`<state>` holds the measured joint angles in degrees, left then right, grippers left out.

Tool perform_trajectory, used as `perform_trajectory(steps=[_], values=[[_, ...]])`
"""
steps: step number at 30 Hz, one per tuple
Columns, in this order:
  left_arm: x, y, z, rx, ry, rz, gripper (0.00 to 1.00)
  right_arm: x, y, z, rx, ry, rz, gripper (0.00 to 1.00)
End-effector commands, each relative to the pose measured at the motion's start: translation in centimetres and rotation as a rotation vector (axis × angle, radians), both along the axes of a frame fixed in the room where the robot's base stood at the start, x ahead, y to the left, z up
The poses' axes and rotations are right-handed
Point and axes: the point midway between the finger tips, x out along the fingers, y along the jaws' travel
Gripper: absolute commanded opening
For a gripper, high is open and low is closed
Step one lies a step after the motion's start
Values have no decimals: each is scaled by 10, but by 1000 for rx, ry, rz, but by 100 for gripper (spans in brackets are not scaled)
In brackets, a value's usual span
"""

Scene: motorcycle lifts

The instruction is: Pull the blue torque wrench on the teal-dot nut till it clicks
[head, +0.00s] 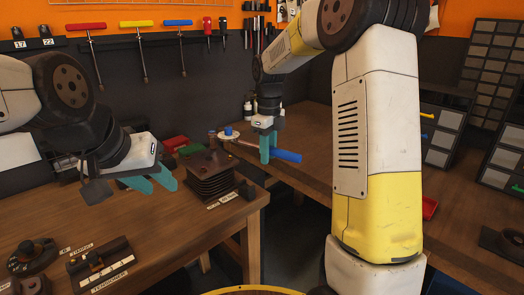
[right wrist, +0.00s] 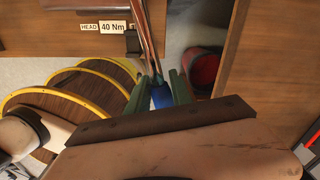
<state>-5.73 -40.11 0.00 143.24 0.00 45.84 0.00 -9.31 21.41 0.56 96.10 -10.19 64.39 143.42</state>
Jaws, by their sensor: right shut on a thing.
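The blue torque wrench has its blue handle (head: 286,155) pointing right, with its shaft running left toward the dark ribbed block (head: 212,178) on the left bench. My right gripper (head: 268,148) is shut on the wrench just beside the exposed handle. In the right wrist view the blue grip (right wrist: 160,97) sits between the teal fingers, and the metal shaft (right wrist: 151,40) runs up out of frame. My left gripper (head: 162,187) hangs over the left bench, its teal fingers apart and empty, left of the block. I cannot make out the teal-dot nut.
A "HEAD 40 Nm" label (right wrist: 103,28) is on the bench edge. The tensioner fixture (head: 100,264) and a round dark part (head: 33,257) stand at the front left. T-handles (head: 92,50) hang on the back wall. A right bench (head: 455,215) carries drawer units; a gap separates the benches.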

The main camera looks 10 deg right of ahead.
Motion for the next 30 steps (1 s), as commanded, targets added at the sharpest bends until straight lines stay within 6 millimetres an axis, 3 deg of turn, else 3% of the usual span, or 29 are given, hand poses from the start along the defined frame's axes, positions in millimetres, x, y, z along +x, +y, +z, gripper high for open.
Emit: perform_trajectory(steps=[17, 30], values=[[0, 0, 0, 0, 0, 0, 36, 0, 1, -2, 1, -1, -1, 0], [0, 0, 0, 0, 0, 0, 36, -26, 28, -2, 1, -3, -161, 0]])
